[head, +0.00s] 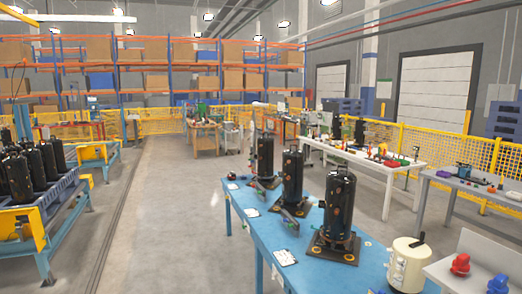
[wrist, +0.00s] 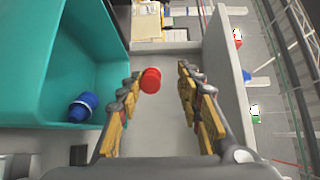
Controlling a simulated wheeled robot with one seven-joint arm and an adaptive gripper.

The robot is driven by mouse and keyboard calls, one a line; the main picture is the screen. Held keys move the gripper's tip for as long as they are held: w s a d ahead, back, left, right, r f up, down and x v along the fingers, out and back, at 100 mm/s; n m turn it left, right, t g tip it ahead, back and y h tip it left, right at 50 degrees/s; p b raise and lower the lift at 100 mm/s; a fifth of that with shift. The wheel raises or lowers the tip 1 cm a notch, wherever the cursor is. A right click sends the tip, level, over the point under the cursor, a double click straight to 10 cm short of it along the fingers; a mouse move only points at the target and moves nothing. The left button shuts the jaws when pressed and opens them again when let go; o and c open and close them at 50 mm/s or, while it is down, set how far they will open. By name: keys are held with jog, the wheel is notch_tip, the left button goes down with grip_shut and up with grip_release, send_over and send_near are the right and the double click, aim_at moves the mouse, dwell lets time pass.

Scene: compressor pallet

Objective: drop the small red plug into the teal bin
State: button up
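A small red plug (wrist: 150,79) shows in the wrist view over a light grey surface, between my fingers and nearer the left fingertip. My gripper (wrist: 161,74) is open, with a wide gap between its yellow and grey fingers. I cannot tell whether the left finger touches the plug. The teal bin (wrist: 105,30) is at the left of the wrist view, beside the left finger. A blue plug (wrist: 82,107) lies inside it. My gripper is not seen in the head view.
A grey wall (wrist: 221,80) rises right of my gripper. A blue table (head: 330,268) carries black compressors (head: 340,205) and a cream canister (head: 408,265).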

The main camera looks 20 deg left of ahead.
jog(key=shift+s, duration=0.1)
jog(key=s+a, duration=0.1)
jog(key=s, duration=1)
jog(key=shift+s+a, duration=0.25)
jog(key=shift+s, duration=0.15)
